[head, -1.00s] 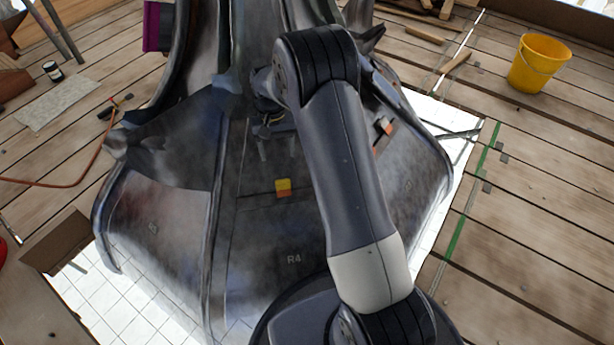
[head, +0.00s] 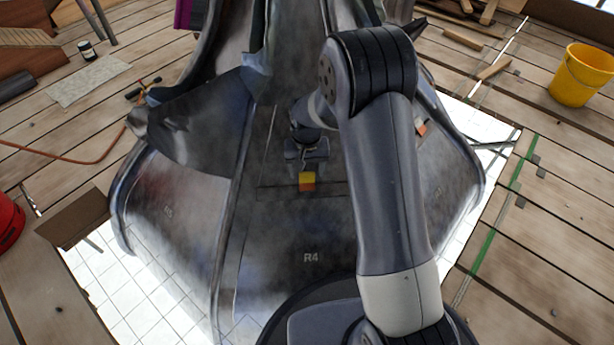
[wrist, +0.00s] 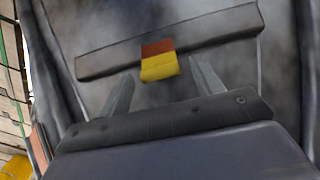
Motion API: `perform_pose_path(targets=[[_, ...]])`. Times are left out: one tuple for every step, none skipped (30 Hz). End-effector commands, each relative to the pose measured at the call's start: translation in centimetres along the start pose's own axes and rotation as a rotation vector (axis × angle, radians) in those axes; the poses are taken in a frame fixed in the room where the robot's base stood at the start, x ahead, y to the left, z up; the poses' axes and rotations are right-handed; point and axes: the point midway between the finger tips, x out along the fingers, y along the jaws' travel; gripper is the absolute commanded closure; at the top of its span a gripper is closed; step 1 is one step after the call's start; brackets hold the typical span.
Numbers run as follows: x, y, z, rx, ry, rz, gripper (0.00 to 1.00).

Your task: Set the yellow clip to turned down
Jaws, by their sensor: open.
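The yellow clip (head: 307,178) is a small block with a yellow part and an orange-red part, on the dark metal panel marked R4. In the head view its yellow part is above the orange-red part. In the wrist view the clip (wrist: 159,66) sits on a dark seam strip (wrist: 105,62), with the yellow part nearer my gripper. My gripper (wrist: 162,85) is open, its two fingers on either side of the clip and a little short of it. In the head view my gripper (head: 306,168) is just above the clip. Contact cannot be told.
The grey metal spire (head: 180,200) flares outward, with raised ribs beside the R4 panel. Another orange clip (head: 421,128) is on the panel to the right, behind my arm. A yellow bucket (head: 582,76) stands on the planks at the right. White tiled sheeting (head: 150,300) surrounds the base.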

Motion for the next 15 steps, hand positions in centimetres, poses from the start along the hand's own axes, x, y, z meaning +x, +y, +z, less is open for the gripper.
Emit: perform_pose_path(targets=[[0.81, 0.01, 0.03, 0.0, -0.001, 0.0, 0.37], [1.01, 0.01, 0.02, 0.0, -0.001, 0.0, 0.37], [1.2, 0.01, 0.01, 0.0, -0.001, 0.0, 0.37], [1.31, 0.01, 0.0, 0.0, 0.0, 0.0, 0.37], [1.39, 0.01, -0.01, 0.0, 0.0, 0.0, 0.37], [1.45, 0.01, -0.01, 0.0, 0.0, 0.0, 0.37], [1.47, 0.01, -0.02, 0.0, 0.001, 0.0, 0.37], [1.47, 0.01, -0.02, 0.0, 0.001, 0.0, 0.37], [1.46, 0.0, -0.02, 0.0, 0.001, 0.0, 0.37], [1.44, 0.0, -0.02, 0.0, 0.001, 0.0, 0.37], [1.43, 0.01, -0.02, 0.0, 0.001, 0.0, 0.37], [1.43, 0.01, -0.02, 0.0, 0.0, 0.0, 0.37], [1.43, 0.01, -0.02, 0.0, 0.0, 0.0, 0.37], [1.43, 0.01, -0.02, 0.0, 0.0, 0.0, 0.38], [1.42, 0.01, -0.02, 0.0, 0.0, 0.0, 0.41]])
